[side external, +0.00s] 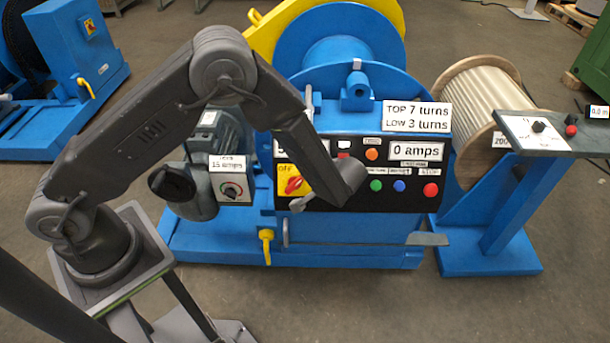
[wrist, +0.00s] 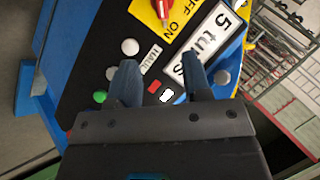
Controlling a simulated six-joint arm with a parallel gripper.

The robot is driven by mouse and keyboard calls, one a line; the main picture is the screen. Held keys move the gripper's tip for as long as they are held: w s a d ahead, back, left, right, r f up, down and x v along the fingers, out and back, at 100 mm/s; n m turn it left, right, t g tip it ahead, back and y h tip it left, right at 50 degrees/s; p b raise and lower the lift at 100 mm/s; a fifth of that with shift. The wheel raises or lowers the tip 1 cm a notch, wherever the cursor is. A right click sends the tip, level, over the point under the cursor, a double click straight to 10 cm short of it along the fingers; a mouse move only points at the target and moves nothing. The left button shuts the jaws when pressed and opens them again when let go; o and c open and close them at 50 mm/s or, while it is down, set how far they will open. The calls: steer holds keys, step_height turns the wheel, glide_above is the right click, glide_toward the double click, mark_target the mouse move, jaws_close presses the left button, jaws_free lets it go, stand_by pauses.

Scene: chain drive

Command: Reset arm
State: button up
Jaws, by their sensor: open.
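My gripper (wrist: 160,72) is open and empty in the wrist view, with its two dark fingers apart in front of the control panel (wrist: 88,62). The panel's labels look tilted there. Between and beyond the fingers are a HAUL label (wrist: 151,58), a small red light (wrist: 154,87) and a white one (wrist: 166,97). My arm (side external: 140,130) arches over from the left in the side external view. Its wrist end (side external: 340,183) is in front of the black panel (side external: 390,196), hiding part of it. I cannot tell there whether the fingers touch the panel.
A rope reel (side external: 484,100) and a blue pedestal (side external: 525,195) stand at right. A grey motor (side external: 200,190) is at left. The front floor is clear.

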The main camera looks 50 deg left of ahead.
steer(key=w+d+r+t+h, duration=0.2)
steer(key=w+r+t+h, duration=0.15)
steer(key=r, duration=0.75)
steer(key=w+d+r+t+h, duration=0.2)
steer(key=r+t+h, duration=0.2)
steer(key=r, duration=0.6)
steer(key=s+d+r+m+h, duration=0.1)
steer(key=s+r+m+h, duration=0.25)
steer(key=s+r, duration=0.55)
steer(key=s+a+g+y, duration=0.1)
steer(key=s+a, duration=0.1)
steer(key=s, duration=0.5)
steer(key=s+a+f+g, duration=0.1)
steer(key=s+a+g, duration=0.1)
steer(key=s, duration=0.5)
steer(key=s+a+n+g+y, duration=0.1)
steer(key=s+a, duration=0.3)
steer(key=s, duration=0.4)
steer(key=shift+a+f+y, duration=0.15)
steer(key=shift+f+y, duration=0.15)
